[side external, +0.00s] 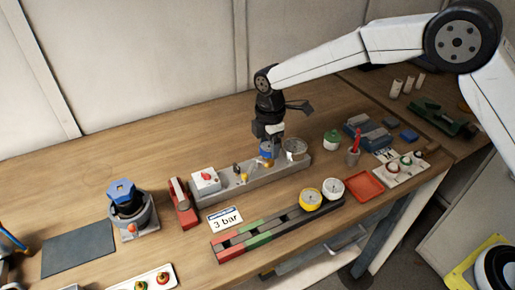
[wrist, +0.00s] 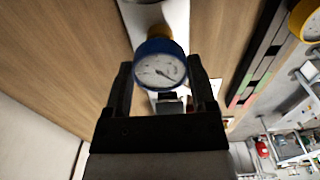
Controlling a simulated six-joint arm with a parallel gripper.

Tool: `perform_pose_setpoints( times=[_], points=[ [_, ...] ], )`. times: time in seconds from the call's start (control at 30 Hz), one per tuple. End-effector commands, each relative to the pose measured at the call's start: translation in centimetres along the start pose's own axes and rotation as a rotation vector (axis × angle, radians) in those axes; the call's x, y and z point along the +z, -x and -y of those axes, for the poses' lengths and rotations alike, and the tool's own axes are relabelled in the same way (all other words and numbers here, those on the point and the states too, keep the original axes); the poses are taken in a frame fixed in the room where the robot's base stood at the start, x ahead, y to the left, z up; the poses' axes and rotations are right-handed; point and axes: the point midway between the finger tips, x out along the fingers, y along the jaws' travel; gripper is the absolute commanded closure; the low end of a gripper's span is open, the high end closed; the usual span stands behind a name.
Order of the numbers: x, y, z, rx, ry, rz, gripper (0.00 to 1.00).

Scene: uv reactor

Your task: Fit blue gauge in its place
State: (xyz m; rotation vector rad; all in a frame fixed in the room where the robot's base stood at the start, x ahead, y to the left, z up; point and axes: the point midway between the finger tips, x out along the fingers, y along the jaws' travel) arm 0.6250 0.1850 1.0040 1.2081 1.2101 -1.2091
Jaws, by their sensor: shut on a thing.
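The blue gauge (side external: 266,149) is between the fingers of my gripper (side external: 269,136), over the right part of the long grey base (side external: 215,193). In the wrist view the blue gauge (wrist: 160,66) shows its white dial and needle, with the fingers of my gripper (wrist: 159,80) on either side of it. A brass fitting (wrist: 157,36) shows at the gauge's far edge. I cannot tell whether the gauge touches the base or is seated. Its back is hidden.
A metal cup (side external: 295,149) stands close right of the gauge; a white box with a red knob (side external: 205,180) is on the base's left end. In front lie a rack with yellow (side external: 311,198) and white (side external: 333,188) gauges, a "3 bar" card (side external: 225,220) and a red tray (side external: 365,186).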

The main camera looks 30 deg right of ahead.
Motion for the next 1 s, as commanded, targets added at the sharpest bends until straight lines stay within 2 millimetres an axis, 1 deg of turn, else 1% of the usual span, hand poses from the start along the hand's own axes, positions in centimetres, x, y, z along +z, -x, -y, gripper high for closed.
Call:
perform_pose_setpoints(
  times=[0.07,0.1,0.17,0.43,0.57,0.77,1.0],
  points=[
    [0.0,-0.1,0.0,0.000,0.000,0.000,0.80],
    [0.0,-0.1,0.0,0.000,0.000,0.000,0.18],
    [0.0,-0.1,0.0,0.001,0.000,0.000,0.00],
    [0.0,-0.1,0.0,0.000,0.000,0.000,0.00],
    [0.0,0.4,0.0,0.002,0.000,-0.001,0.00],
    [0.0,2.3,-0.1,0.004,0.000,-0.001,0.00],
    [0.0,5.5,0.0,0.004,0.000,-0.001,0.00]
  ],
)
